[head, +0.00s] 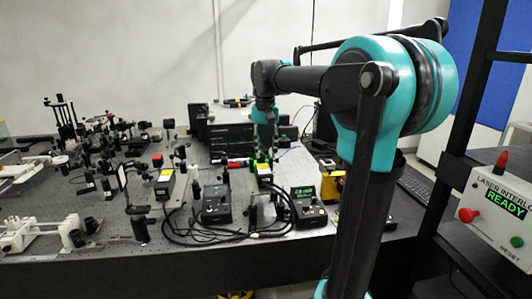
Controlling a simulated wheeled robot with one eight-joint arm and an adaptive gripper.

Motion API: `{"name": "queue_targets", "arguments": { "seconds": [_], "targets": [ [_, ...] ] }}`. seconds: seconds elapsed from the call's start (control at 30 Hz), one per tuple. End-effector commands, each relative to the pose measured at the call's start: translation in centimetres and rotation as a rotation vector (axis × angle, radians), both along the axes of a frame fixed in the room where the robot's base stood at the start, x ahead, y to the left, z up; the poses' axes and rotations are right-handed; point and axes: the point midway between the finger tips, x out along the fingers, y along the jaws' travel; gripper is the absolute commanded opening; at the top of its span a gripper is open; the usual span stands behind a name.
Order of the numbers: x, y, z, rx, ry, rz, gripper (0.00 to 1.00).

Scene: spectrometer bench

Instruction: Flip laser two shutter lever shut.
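My gripper (265,151) points down at the far end of my arm, over the middle of the optical bench (110,277). It is too small and dark to tell whether its fingers are open or shut.
Two controllers stand in front, a left one (216,204) and a right one (307,206) with a lit display, with black cables between. Many optic mounts crowd the left. Stacked black units (228,134) stand behind. An interlock box (495,214) reading READY is at right.

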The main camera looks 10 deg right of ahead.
Motion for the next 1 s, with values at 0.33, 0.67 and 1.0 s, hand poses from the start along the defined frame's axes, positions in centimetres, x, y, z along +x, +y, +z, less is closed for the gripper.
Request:
{"name": "queue_targets", "arguments": {
  "seconds": [0.33,0.67,1.0],
  "targets": [
    [-0.2,0.2,6.7,0.000,0.000,0.000,0.34],
    [-0.3,0.2,10.8,0.000,0.000,0.000,0.34],
    [-0.3,0.3,11.1,0.000,0.000,0.000,0.34]
  ]
}}
